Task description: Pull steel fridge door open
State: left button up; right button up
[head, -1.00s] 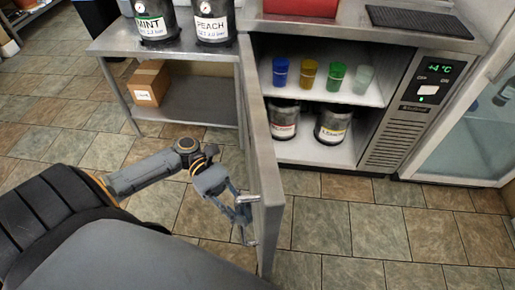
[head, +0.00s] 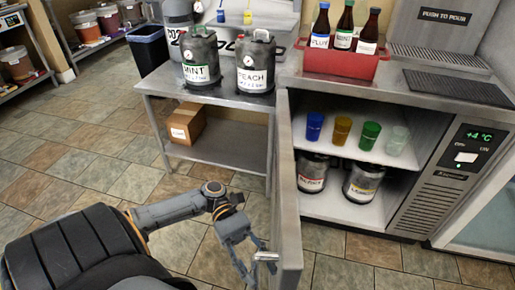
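The steel fridge door (head: 287,215) stands wide open, swung out toward me and seen nearly edge-on. Its bar handle (head: 266,256) is on the left face, near the free edge. My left gripper (head: 257,264) is at the handle with its fingers spread apart, and the handle's end shows beside the fingertips. Whether the fingers touch the handle is hard to tell. The fridge inside (head: 350,151) is exposed, with several coloured cups on the upper shelf and two dark kegs below. My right gripper is not in view.
A steel table (head: 221,101) left of the door holds the MINT (head: 201,60) and PEACH (head: 255,66) kegs. A cardboard box (head: 186,126) sits on its lower shelf. A red bottle caddy (head: 339,62) stands on the fridge top. The tiled floor at left is clear.

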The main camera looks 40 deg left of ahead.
pick_arm(q)
jog(key=v, duration=1.2)
dwell(0.3)
